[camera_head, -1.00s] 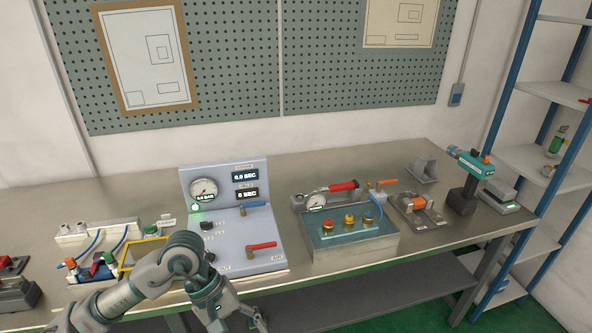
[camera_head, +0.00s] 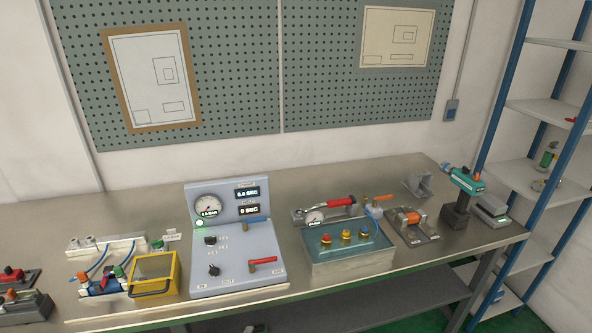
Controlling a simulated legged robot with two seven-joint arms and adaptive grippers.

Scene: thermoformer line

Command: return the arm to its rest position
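Neither of my grippers shows in the head view now, and no arm crosses the bench. The control panel (camera_head: 231,262) stands in the open on the workbench. It carries a round gauge (camera_head: 208,206), two lit displays, two black knobs, a blue-handled lever (camera_head: 256,221) and a red-handled lever (camera_head: 263,260). The yellow-framed box (camera_head: 154,275) to its left is fully visible.
The metal workbench (camera_head: 372,181) runs across the view. Right of the panel are a grey box with several knobs (camera_head: 345,262), an orange-handled fixture (camera_head: 408,219) and a teal power tool (camera_head: 464,187). A blue-framed shelf (camera_head: 555,109) stands at right.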

